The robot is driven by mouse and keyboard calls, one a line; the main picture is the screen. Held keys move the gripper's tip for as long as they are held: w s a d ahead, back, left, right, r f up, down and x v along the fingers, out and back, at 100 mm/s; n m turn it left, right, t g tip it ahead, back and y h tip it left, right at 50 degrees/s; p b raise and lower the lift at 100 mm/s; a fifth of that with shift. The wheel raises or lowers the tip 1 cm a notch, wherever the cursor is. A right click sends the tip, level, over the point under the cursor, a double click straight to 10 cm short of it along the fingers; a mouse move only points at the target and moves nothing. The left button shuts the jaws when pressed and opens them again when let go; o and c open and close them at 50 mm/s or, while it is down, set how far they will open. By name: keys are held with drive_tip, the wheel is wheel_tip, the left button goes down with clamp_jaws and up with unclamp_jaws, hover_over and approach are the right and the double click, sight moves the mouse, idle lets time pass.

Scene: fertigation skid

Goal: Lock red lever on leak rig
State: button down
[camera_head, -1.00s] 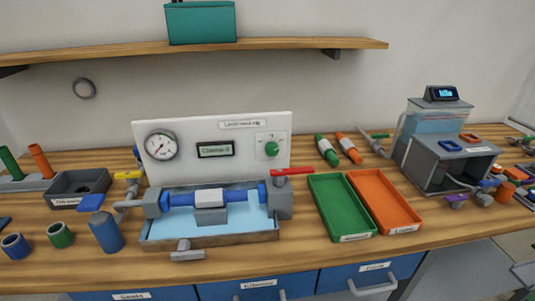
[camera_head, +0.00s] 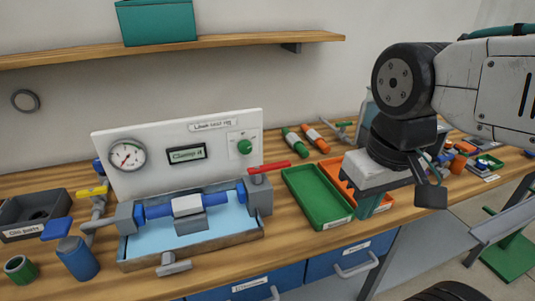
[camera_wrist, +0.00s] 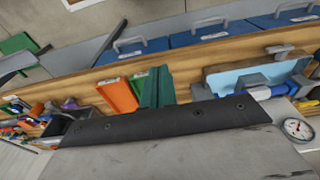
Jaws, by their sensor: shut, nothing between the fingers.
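The red lever (camera_head: 269,167) lies roughly level on top of the grey end block (camera_head: 260,197) at the right end of the leak rig. Its bar points right, past the block. A blue pipe (camera_head: 215,198) with a grey middle clamp (camera_head: 187,206) lies across the water tray (camera_head: 190,247). The rig's panel display (camera_head: 187,153) reads "Clamp it". My gripper (camera_head: 370,207) is shut and empty, pointing down over the orange tray, right of the lever and well apart from it. Its green fingers (camera_wrist: 156,88) also show in the wrist view, where I cannot make out the lever.
A green tray (camera_head: 318,199) lies between the rig and my gripper. The orange tray (camera_head: 337,166) is partly hidden by my gripper. A gauge (camera_head: 127,155) and a green knob (camera_head: 245,147) sit on the panel. A yellow-handled valve (camera_head: 92,191) stands left of the rig.

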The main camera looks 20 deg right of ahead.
drive_tip(key=w+a+r+t, duration=0.1)
drive_tip(key=w+a, duration=0.1)
drive_tip(key=w, duration=1.3)
drive_tip(key=w+a+r+t, duration=0.1)
drive_tip(key=w, duration=1.3)
drive_tip(key=shift+w+a, duration=0.35)
wheel_tip(320, 180, down, 10)
drive_tip(key=shift+s+r, duration=0.25)
drive_tip(key=shift+s, duration=0.15)
